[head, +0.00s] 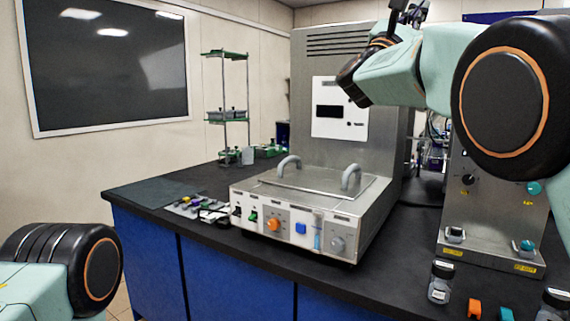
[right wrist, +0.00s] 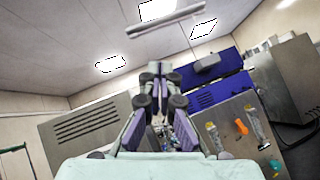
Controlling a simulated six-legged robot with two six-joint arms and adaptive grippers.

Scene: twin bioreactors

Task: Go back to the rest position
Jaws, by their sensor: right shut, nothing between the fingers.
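My right arm comes in from the right, bent, with a large black joint close to the camera. Of my left arm only a joint shows at the lower left; my left gripper is out of view.
The black bench top (head: 185,182) holds a steel unit (head: 290,225) with two handles and coloured knobs, beside the cabinet (head: 320,50). A second steel panel (head: 490,225) and a small jar (head: 440,283) stand at the right. A rack (head: 226,100) stands behind.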

